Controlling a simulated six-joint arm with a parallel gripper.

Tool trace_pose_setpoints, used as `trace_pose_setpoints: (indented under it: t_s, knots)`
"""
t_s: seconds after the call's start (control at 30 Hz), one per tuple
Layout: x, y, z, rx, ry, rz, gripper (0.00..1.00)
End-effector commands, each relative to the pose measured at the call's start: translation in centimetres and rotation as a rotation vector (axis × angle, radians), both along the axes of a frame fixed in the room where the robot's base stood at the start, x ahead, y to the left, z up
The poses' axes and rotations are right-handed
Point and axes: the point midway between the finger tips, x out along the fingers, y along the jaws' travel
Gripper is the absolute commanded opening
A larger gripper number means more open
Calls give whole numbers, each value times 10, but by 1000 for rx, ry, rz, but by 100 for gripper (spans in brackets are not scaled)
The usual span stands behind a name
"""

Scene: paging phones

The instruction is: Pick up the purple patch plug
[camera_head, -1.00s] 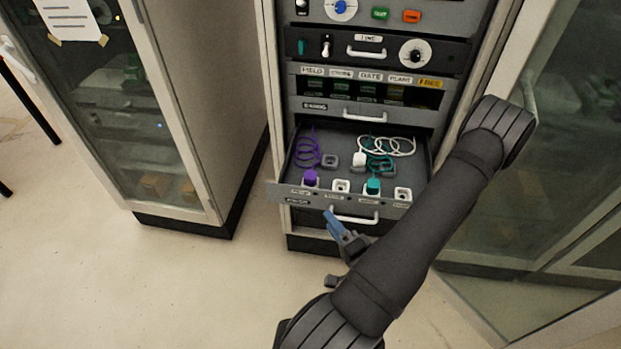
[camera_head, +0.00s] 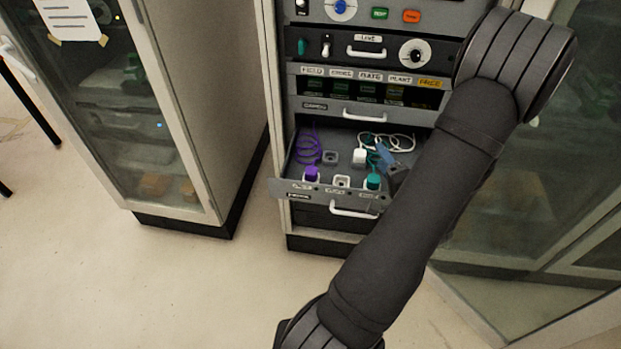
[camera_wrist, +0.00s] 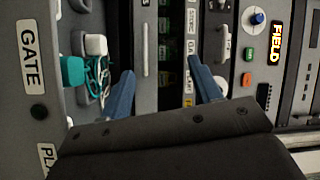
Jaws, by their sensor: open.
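The purple patch plug (camera_head: 311,174) stands in the left socket at the front of the open drawer (camera_head: 285,186), its coiled purple cord (camera_head: 307,148) lying behind it. In the head view, my gripper (camera_head: 380,152) is over the right part of the drawer, right of the purple plug and apart from it. One blue finger shows there; my arm hides the rest. In the wrist view, both blue fingers of my gripper (camera_wrist: 160,66) are spread with nothing between them. The purple plug is not in the wrist view.
A teal plug (camera_head: 373,181) sits in a front socket and a white plug (camera_head: 359,156) stands behind it, both near my gripper. An empty white socket (camera_head: 341,182) lies between purple and teal. A drawer handle (camera_head: 354,212) sticks out in front. A glass cabinet (camera_head: 180,120) stands left.

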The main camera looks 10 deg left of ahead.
Motion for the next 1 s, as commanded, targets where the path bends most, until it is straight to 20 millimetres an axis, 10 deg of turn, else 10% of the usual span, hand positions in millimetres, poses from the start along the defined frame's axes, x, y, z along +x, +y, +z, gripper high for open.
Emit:
trace_pose_setpoints:
  t_s: [0.17, 0.6, 1.0]
  knots:
    - [45, 10, 25, -2, -23, -21, 58]
    - [123, 3, 2, -824, 6, -160, 58]
    - [147, 17, 3, -1623, 165, 83, 58]
